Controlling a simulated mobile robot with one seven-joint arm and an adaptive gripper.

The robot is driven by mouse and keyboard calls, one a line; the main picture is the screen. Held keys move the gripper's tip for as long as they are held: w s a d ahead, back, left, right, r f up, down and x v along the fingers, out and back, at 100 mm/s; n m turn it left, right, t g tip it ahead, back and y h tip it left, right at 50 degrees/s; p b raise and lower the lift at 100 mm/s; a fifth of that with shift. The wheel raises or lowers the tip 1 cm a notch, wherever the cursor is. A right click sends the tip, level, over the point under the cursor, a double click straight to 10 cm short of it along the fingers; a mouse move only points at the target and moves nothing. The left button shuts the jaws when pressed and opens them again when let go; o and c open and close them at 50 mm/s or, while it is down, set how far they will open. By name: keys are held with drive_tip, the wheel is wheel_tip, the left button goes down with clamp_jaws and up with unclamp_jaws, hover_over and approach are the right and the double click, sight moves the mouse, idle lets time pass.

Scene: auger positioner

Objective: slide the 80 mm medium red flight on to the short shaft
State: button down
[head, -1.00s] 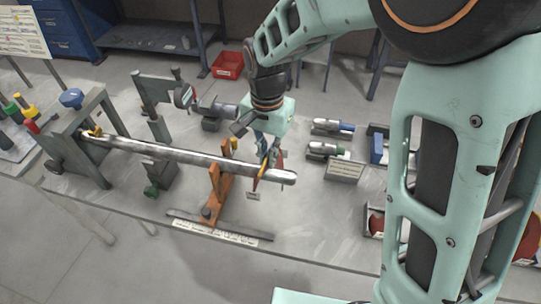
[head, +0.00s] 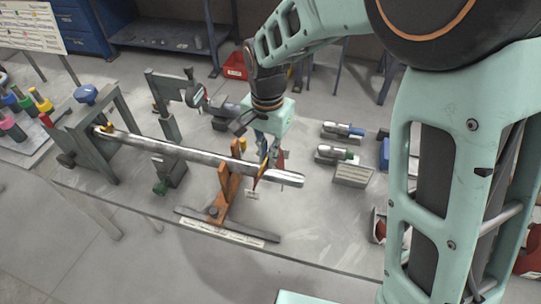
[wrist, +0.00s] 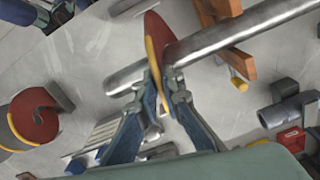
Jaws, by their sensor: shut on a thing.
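My gripper (wrist: 165,98) is shut on a red flight with a yellow edge (wrist: 156,35). In the head view the gripper (head: 265,165) is at the right part of the long metal shaft (head: 200,157). The flight (head: 282,160) crosses the shaft a little inboard of its free right end. In the wrist view the shaft (wrist: 235,35) shows on both sides of the flight, with its bare end sticking out to the left. The fingers and flight hide the contact, so I cannot tell whether the flight fully encircles the shaft.
An orange stand (head: 228,190) supports the shaft just left of my gripper. A grey frame (head: 95,145) holds its left end. Another red and yellow flight (wrist: 35,118) lies apart on the table. A dial gauge post (head: 168,120) stands behind the shaft.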

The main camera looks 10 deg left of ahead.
drive_tip(key=shift+w+a+r+p, duration=0.1)
drive_tip(key=shift+a+p, duration=0.05)
drive_tip(key=shift+a, duration=1.35)
drive_tip(key=shift+w+a+p, duration=0.1)
drive_tip(key=shift+a+p, duration=0.05)
drive_tip(key=shift+a, duration=1.35)
drive_tip(key=c, duration=2.1)
unclamp_jaws()
drive_tip(key=shift+s, duration=0.1)
drive_tip(key=shift+o, duration=0.6)
drive_tip(key=shift+d, duration=0.1)
wheel_tip(320, 180, up, 12)
